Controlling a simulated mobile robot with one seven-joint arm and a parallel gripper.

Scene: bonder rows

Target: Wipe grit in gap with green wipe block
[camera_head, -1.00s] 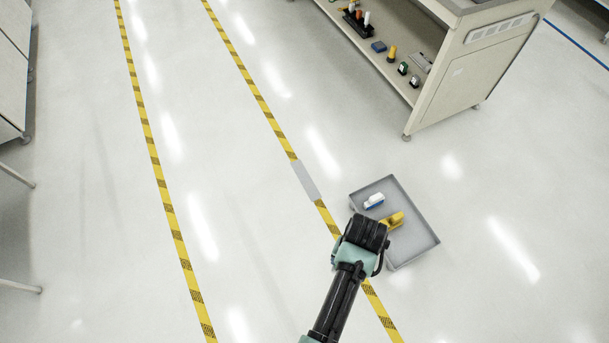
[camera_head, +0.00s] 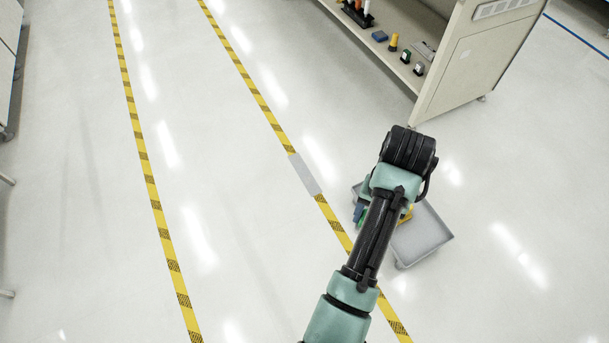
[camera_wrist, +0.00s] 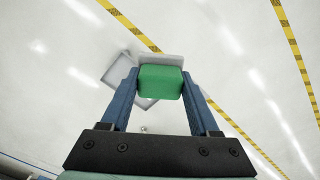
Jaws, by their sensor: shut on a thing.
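The gap shows in the head view as a grey stretch (camera_head: 305,174) in the right yellow-black floor tape. Single grains of grit are too small to make out. My gripper (camera_wrist: 160,90) is shut on the green wipe block (camera_wrist: 161,83), which sits between its blue fingers. A pale grey strip shows along the block's far edge; I cannot tell if it belongs to the block. In the head view my arm hides most of the gripper; a little blue and green shows above the tray's left side, right of and below the gap.
A grey tray (camera_head: 428,240) stands on the floor right of the tape, partly behind my arm, with a bit of a yellow thing (camera_head: 407,214) showing. A bench (camera_head: 468,75) with small items on its low shelf stands at upper right. Floor left of the tape is clear.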

